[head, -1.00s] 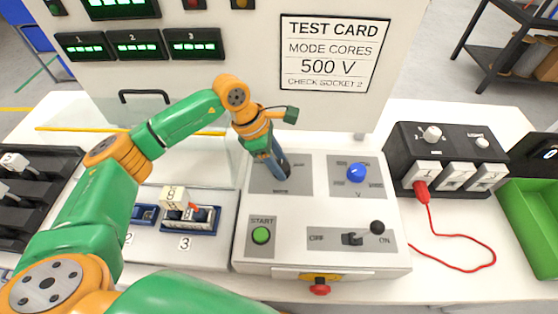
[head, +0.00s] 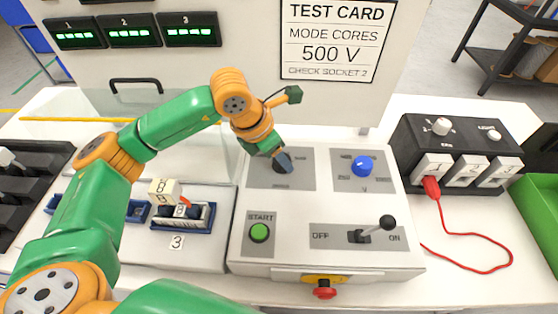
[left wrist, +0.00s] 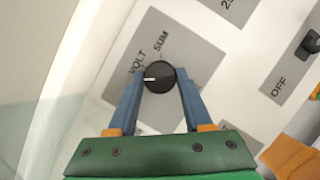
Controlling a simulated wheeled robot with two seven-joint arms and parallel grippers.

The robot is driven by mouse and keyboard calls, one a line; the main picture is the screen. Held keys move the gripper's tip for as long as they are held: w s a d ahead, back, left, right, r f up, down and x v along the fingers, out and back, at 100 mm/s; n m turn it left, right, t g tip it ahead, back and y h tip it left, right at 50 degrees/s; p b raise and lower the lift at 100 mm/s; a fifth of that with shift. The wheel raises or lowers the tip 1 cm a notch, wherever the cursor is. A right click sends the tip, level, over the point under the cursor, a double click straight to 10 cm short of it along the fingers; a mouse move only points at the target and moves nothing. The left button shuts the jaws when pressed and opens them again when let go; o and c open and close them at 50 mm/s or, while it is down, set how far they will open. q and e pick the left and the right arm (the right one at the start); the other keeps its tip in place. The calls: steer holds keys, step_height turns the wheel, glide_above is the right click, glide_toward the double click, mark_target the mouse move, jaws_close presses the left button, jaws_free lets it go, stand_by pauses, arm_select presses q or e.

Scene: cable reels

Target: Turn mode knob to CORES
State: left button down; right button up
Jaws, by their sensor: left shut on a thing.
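The mode knob is a round black knob with a white pointer mark; it shows in the left wrist view (left wrist: 160,77) on a grey plate (left wrist: 185,45). The labels VOLT and SUM are readable beside it; I see no CORES label. The pointer faces left in that view, just below the VOLT label. My left gripper (left wrist: 158,92) has one blue finger on each side of the knob and is shut on it. The test card (head: 337,40) reads MODE CORES, 500 V, CHECK SOCKET 2. My right gripper is out of view.
A blue knob (head: 362,166) stands right of the mode knob. A green START button (head: 259,232) and a black-ball OFF/ON lever (head: 387,222) are nearer the front, with a red button (head: 324,293) below. A black socket box (head: 440,140) with a red lead stands right.

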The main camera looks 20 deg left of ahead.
arm_select(q)
steer(key=n+y+b, duration=0.1)
steer(key=n+b, duration=0.1)
steer(key=n, duration=0.1)
steer(key=shift+d+f+t, duration=0.1)
steer(key=shift+d+t, duration=0.05)
steer(key=shift+t, duration=0.15)
steer(key=shift+n+y+b, duration=0.3)
steer(key=shift+n+b, duration=0.4)
steer(key=shift+n, duration=0.1)
steer(key=shift+c, duration=1.6)
jaws_free()
steer(key=b+v, duration=0.1)
steer(key=v, duration=0.5)
steer(key=shift+s+r, duration=0.15)
steer(key=shift+r, duration=0.05)
steer(key=shift+s+r, duration=0.2)
steer(key=shift+r, duration=0.2)
